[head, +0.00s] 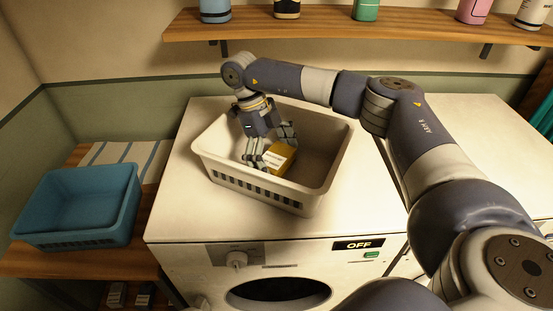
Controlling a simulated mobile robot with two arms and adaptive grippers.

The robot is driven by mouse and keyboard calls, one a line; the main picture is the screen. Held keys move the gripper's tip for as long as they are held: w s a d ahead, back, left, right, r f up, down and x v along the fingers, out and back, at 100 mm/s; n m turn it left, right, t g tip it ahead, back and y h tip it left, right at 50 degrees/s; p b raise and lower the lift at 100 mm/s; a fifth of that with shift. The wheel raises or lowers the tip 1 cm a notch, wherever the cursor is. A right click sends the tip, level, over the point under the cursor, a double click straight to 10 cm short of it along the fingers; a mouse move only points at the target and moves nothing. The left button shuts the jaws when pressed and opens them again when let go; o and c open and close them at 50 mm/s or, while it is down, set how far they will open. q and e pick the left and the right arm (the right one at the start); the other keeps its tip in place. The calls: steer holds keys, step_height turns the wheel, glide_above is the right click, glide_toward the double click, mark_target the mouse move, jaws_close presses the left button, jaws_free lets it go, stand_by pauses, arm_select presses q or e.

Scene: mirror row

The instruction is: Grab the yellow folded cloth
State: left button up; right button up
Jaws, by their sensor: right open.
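The yellow folded cloth (279,157) lies inside the white basket (262,191), with a pale band or label on its near face. The basket stands on top of the white washing machine (180,207). My right gripper (268,150) reaches down into the basket, its fingers spread apart at the cloth's left and back sides. The fingers hide part of the cloth, and I cannot tell whether they touch it. My left gripper is not in view.
A blue basket (79,203) stands on a wooden bench at the left, with a striped cloth (118,154) behind it. A wooden shelf (340,31) with several bottles runs above my arm. The machine's top left of the basket is clear.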

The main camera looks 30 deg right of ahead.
steer(key=c, duration=0.8)
